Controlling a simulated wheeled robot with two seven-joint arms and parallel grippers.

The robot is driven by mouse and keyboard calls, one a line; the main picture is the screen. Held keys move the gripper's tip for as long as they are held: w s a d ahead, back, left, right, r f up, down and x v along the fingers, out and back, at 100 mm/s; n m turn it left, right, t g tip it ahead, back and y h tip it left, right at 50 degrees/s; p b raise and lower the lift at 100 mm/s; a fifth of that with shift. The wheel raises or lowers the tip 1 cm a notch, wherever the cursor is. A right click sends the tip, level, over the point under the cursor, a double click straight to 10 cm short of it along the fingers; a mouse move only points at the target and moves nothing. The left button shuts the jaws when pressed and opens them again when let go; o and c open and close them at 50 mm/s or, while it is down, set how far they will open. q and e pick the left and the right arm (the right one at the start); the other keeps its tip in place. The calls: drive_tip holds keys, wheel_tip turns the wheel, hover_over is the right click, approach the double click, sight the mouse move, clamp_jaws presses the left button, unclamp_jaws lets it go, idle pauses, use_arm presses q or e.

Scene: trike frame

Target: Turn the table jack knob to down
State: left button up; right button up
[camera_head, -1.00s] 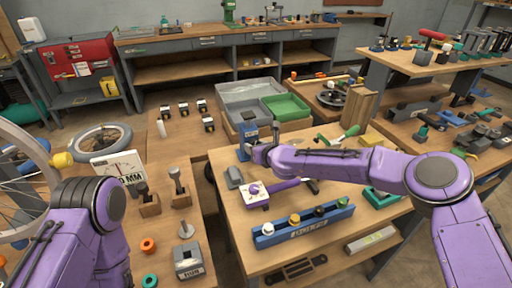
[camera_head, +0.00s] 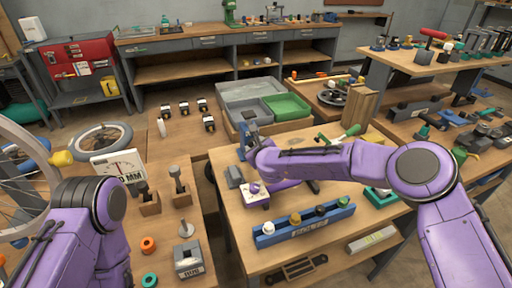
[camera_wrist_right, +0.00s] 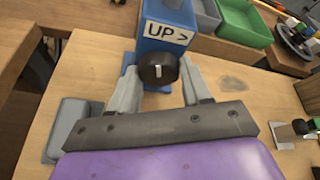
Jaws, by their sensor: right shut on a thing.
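The blue table jack (camera_head: 248,128) stands near the left back of the right workbench; it also shows in the right wrist view (camera_wrist_right: 169,18) with an "UP >" label. Its round dark knob (camera_wrist_right: 157,70) faces my right wrist and bears a short, roughly upright white mark. My right gripper (camera_wrist_right: 158,80) has one finger on each side of the knob and is shut on it. In the head view the right gripper (camera_head: 249,146) is at the jack, and my arm hides the knob. My left arm shows at the left, but its gripper is out of view.
A purple-handled tool on a white block (camera_head: 255,197) lies in front of the jack. A blue rack with several knobs (camera_head: 305,228) is nearer the bench's front. A grey block (camera_wrist_right: 72,125) lies left of the jack. Grey and green bins (camera_head: 287,106) stand behind.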

drive_tip(key=shift+n, duration=0.4)
drive_tip(key=o, duration=1)
drive_tip(key=shift+o, duration=0.2)
drive_tip(key=shift+s, duration=0.1)
drive_tip(key=b+v, duration=0.2)
drive_tip(key=v, duration=0.8)
drive_tip(key=shift+s+a, duration=0.2)
drive_tip(key=shift+s, duration=0.1)
drive_tip(key=shift+r, duration=0.1)
